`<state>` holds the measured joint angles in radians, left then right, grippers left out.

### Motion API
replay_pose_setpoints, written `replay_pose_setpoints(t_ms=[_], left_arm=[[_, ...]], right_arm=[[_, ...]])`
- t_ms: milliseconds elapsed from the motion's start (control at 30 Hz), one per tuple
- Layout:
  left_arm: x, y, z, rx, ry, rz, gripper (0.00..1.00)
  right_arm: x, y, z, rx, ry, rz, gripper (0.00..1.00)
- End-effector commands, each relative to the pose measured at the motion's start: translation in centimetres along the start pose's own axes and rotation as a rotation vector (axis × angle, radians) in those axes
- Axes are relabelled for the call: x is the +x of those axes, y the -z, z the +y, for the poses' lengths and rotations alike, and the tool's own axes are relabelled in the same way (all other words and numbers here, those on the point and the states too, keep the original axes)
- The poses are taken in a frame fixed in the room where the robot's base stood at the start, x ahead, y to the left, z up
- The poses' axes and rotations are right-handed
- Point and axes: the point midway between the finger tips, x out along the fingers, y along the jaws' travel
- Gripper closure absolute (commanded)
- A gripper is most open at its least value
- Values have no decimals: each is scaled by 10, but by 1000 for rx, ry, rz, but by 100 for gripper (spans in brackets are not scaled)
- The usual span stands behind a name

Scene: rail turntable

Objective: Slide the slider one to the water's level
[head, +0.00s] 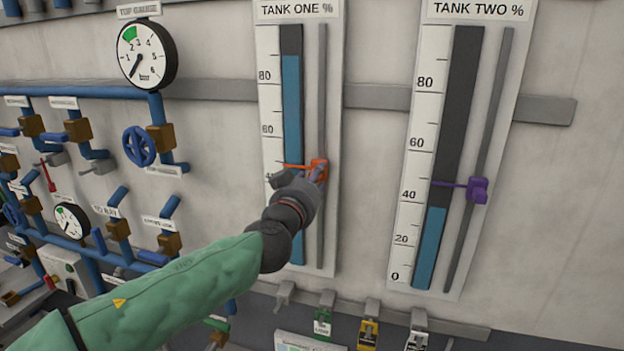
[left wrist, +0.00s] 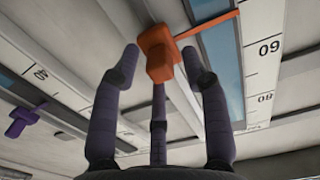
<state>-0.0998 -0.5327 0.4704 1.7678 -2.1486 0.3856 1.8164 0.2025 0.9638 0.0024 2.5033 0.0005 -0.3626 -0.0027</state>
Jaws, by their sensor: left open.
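Slider one is the orange knob and pointer (head: 319,170) on the tank one gauge (head: 332,60) in the head view. Its pointer stands a little below the 60 mark. The blue water column of tank one (head: 292,100) tops out above the 80 mark, well above the pointer. My left gripper (head: 299,180) is at the orange slider and partly covers it. In the left wrist view the orange slider (left wrist: 160,58) sits between the spread fingers of my open left gripper (left wrist: 160,75). I cannot tell whether they touch it. My right gripper is not in view.
The tank two gauge (head: 515,70) stands to the right, with a purple slider (head: 477,190) slightly above its water level. Blue pipes, valves and a round gauge (head: 147,54) fill the wall at left. Tagged hooks (head: 323,317) hang below. The slot above slider one is clear.

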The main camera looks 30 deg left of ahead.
Motion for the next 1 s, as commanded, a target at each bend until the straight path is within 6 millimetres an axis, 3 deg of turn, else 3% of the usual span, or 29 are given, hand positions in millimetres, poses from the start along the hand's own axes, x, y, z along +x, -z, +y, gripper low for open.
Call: replay_pose_setpoints(t_ms=[100, 267, 833, 867, 900, 1000], left_arm=[[0, 0, 0, 0, 0, 1, 58], [0, 0, 0, 0, 1, 1, 100], [-1, 1, -1, -1, 3, 2, 100], [-1, 1, -1, -1, 3, 2, 66], [-1, 1, -1, -1, 3, 2, 55], [-1, 1, -1, -1, 2, 2, 55]], right_arm=[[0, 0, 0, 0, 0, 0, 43], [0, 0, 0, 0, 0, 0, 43], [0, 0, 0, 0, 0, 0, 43], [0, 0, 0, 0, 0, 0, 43], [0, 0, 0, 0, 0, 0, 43], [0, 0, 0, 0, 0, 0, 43]])
